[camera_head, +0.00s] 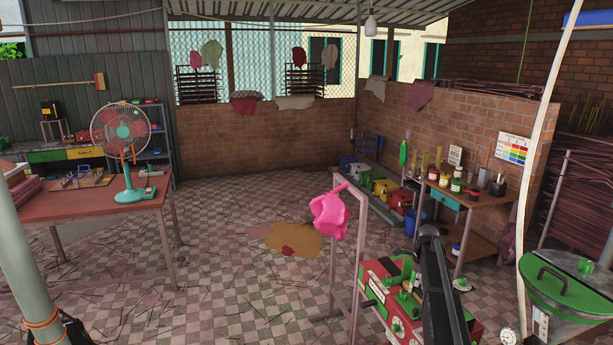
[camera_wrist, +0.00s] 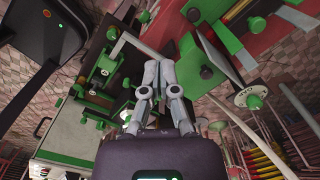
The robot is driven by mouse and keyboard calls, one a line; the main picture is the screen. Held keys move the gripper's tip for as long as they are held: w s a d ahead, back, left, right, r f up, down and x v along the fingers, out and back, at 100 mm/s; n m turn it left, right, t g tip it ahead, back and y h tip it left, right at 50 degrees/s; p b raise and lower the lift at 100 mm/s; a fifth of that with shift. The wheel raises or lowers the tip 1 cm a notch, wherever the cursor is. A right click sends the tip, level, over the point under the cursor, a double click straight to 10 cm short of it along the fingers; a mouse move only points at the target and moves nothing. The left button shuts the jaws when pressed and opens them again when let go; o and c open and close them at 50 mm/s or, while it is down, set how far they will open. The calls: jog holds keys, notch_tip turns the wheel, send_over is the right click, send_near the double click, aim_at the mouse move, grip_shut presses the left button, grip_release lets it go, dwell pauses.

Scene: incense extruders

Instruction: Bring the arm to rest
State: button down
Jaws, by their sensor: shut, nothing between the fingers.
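My gripper (camera_wrist: 160,66) shows in the wrist view with its two grey fingers together and nothing between them. Behind the fingers is a machine with green, red and pale metal parts (camera_wrist: 213,62); I cannot tell how far it is from the fingertips. In the head view my dark arm (camera_head: 440,285) reaches over the red and green machine (camera_head: 375,272) at the lower right. My gripper cannot be made out in that view.
A pink cloth (camera_head: 329,212) hangs on a metal frame (camera_head: 357,262) left of the machine. A green-lidded drum (camera_head: 575,290) stands at the right. A workbench (camera_head: 478,198) with jars is behind. A table with a fan (camera_head: 122,130) stands left. The checkered floor between is mostly open, with scattered sticks.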

jog(key=s+a+f+n+b, duration=0.1)
jog(key=s+a+n, duration=0.6)
jog(key=s, duration=0.4)
jog(key=s+a+f+n+b, duration=0.2)
jog(key=s+a+n, duration=0.5)
jog(key=s+n, duration=0.2)
jog(key=s+a+f+n+b, duration=0.1)
jog(key=s+a+n, duration=0.6)
jog(key=s, duration=0.7)
jog(key=shift+a+f+n+b, duration=0.3)
jog(key=shift+a+f+n, duration=0.15)
jog(key=shift+n, duration=0.15)
